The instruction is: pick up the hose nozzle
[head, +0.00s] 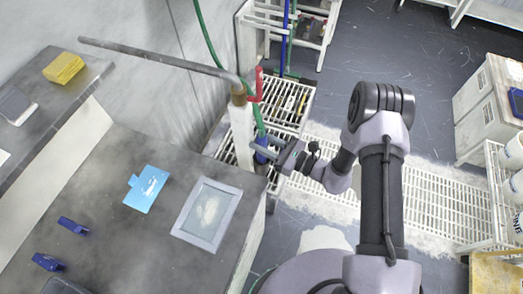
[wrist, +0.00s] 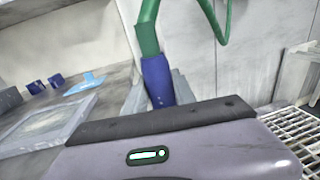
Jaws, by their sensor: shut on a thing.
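The hose nozzle (wrist: 157,80) is a blue sleeve on the end of a green hose (wrist: 147,38) in the wrist view. My gripper (wrist: 160,92) is shut on the nozzle, with a grey finger on each side of it. The nozzle stands nearly upright, tilted a little, and its lower end is hidden behind my gripper's body. In the head view the blue nozzle (head: 261,157) shows partly behind my gripper (head: 264,151), beside the right edge of the bench.
A bent pipe (head: 160,59) with a red-handled valve (head: 258,86) stands at the bench's far corner. White grating (head: 410,200) covers floor to the right.

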